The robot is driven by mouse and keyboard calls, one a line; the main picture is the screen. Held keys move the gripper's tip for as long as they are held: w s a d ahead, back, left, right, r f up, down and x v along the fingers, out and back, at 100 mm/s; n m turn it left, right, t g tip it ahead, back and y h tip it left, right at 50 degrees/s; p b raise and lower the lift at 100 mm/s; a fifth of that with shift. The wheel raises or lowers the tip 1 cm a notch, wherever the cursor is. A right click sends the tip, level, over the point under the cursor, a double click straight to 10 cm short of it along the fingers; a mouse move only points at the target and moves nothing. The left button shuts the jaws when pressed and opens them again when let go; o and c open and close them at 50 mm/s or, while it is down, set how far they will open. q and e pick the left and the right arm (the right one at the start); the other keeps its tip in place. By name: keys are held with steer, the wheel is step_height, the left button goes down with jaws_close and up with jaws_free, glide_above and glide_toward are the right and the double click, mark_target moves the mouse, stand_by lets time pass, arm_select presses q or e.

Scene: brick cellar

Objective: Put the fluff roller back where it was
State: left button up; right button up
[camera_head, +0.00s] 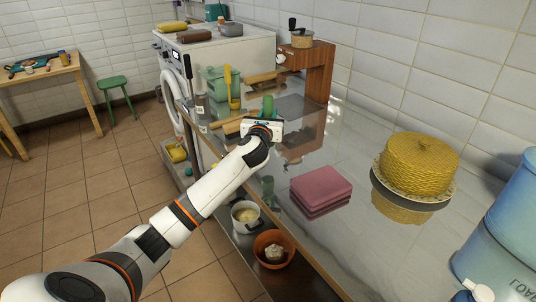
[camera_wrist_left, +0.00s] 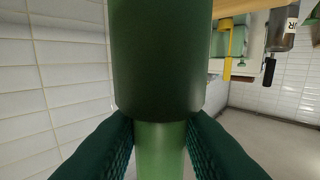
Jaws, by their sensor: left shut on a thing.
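The fluff roller shows in the left wrist view as a thick dark green cylinder (camera_wrist_left: 158,60) with a paler green, narrower handle (camera_wrist_left: 158,150) below it. My left gripper (camera_wrist_left: 160,145) is shut on this narrow part, one dark green finger on each side. In the head view the green roller (camera_head: 268,105) stands upright out of my left gripper (camera_head: 265,126), over the glossy counter (camera_head: 350,140). Whether its lower end touches the counter is hidden by the gripper. My right gripper is not in view.
A green pot (camera_head: 213,80) and wooden pieces lie beyond the gripper, with a wooden stand (camera_head: 320,75) behind. A pink folded cloth (camera_head: 320,186), a yellow woven cover (camera_head: 418,163) and a blue container (camera_head: 505,235) are to the right. Bare counter lies between cloth and cover.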

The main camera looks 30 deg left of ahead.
arm_select(q)
step_height(320, 180, down, 4)
steer(key=shift+r, duration=0.2)
steer(key=shift+f+b, duration=0.6)
steer(key=shift+f, duration=1.2)
steer(key=shift+f, duration=0.15)
steer(key=o, duration=0.9)
